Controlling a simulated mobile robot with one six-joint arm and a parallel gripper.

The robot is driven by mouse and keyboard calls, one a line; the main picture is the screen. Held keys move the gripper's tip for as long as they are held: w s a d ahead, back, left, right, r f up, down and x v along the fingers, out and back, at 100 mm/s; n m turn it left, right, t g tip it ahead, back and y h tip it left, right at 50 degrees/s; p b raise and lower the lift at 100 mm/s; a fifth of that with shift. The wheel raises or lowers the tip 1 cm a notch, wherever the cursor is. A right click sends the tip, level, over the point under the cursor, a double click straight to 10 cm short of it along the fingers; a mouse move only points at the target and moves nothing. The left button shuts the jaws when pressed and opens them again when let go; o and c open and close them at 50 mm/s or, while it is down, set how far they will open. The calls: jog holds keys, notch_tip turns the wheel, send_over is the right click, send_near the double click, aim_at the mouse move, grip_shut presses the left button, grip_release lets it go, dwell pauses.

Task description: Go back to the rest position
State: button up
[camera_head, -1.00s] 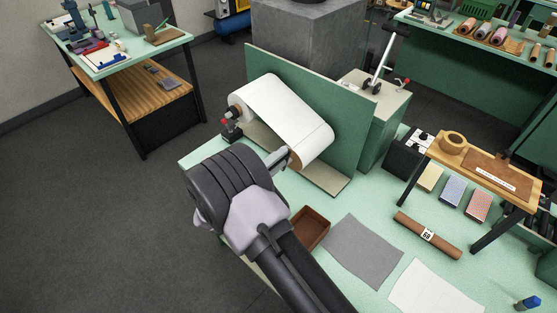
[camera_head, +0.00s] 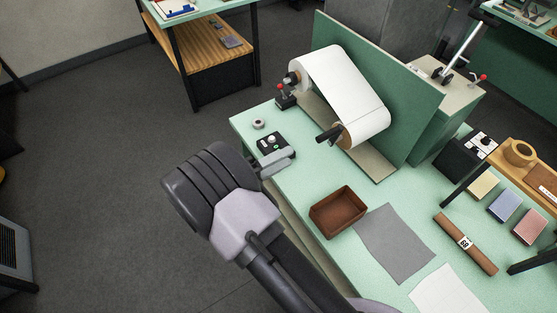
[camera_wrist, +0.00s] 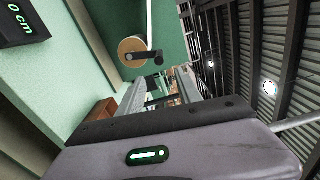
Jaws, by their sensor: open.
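My gripper (camera_head: 276,164) is raised over the left edge of the green bench (camera_head: 243,127) in the head view. It is apart from the white paper roll (camera_head: 345,85) and its green backboard (camera_head: 385,95). In the wrist view my gripper (camera_wrist: 160,92) shows two grey fingers spread apart with nothing held between them. The roll's brown core end (camera_wrist: 131,52) with a black handle shows beyond the fingers.
A black control box (camera_head: 273,145) sits close behind my gripper. A brown tray (camera_head: 338,211), a grey sheet (camera_head: 394,243) and a labelled brown roll (camera_head: 465,243) lie on the bench to the right. The dark floor (camera_head: 90,170) to the left is clear.

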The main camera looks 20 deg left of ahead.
jog(key=shift+s+a, duration=0.4)
jog(key=shift+s, duration=0.1)
